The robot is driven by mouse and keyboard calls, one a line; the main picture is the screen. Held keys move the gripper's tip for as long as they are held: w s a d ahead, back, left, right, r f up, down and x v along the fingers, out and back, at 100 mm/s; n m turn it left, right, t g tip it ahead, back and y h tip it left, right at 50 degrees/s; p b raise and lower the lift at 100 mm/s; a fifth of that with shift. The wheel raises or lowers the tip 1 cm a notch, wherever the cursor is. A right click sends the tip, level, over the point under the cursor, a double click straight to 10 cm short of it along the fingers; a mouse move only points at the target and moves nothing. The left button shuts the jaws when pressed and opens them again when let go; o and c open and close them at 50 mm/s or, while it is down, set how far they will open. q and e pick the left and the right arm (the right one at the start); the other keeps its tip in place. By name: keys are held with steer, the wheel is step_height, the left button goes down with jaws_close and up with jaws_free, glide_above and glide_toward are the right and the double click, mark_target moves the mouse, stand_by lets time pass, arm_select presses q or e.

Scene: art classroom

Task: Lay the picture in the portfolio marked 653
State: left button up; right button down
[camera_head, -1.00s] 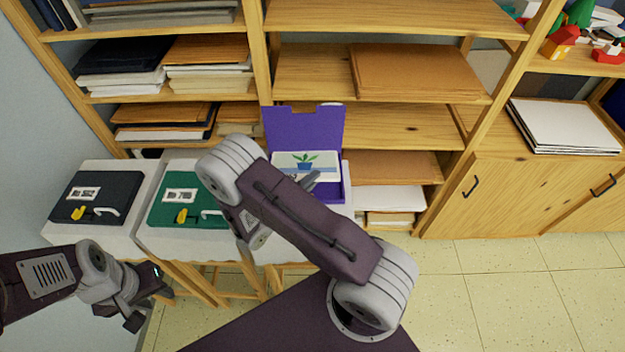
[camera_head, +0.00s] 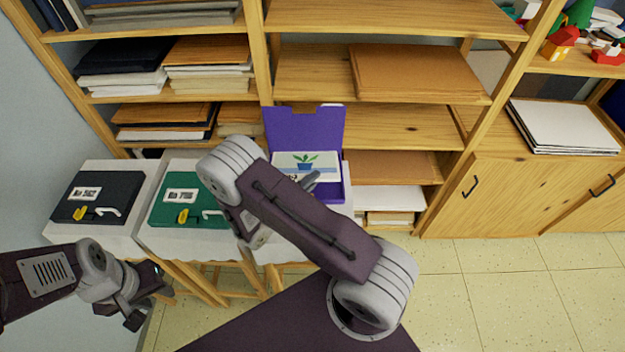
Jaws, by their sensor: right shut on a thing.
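The picture (camera_head: 325,161), a white sheet with a green plant in a blue pot, is over or in the lower part of the open purple portfolio (camera_head: 306,126). I cannot tell whether it touches the bottom. The purple portfolio's lid stands up at the back, and no number shows on it. My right gripper (camera_head: 311,181) is shut on the picture at its near edge, partly hidden by my arm. A green portfolio (camera_head: 160,213) and a dark portfolio (camera_head: 112,186) lie closed on the left, their labels too small to read surely. My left gripper (camera_head: 150,298) is open and empty at the lower left.
The portfolios lie on white-covered stands (camera_head: 148,236) with wooden legs. A wooden shelf (camera_head: 400,118) with stacked folders and papers rises close behind the purple lid. A cabinet (camera_head: 500,200) stands at the right, with clear tiled floor (camera_head: 530,290) in front.

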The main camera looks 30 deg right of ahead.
steer(key=shift+s+f, duration=0.25)
steer(key=shift+f, duration=0.6)
steer(key=c, duration=1.5)
jaws_free()
steer(key=shift+o, duration=0.2)
steer(key=shift+s+a+r, duration=0.1)
steer(key=shift+s+a, duration=0.1)
steer(key=shift+a, duration=0.25)
steer(key=v, duration=0.2)
steer(key=b+v, duration=0.1)
steer(key=v, duration=0.1)
steer(key=r+v, duration=0.1)
steer(key=v, duration=0.2)
steer(key=shift+w, duration=0.25)
steer(key=shift+s+a+r, duration=0.1)
steer(key=shift+a+r, duration=0.1)
steer(key=shift+a, duration=0.25)
steer(key=shift+s+r, duration=0.1)
steer(key=shift+a+r, duration=0.1)
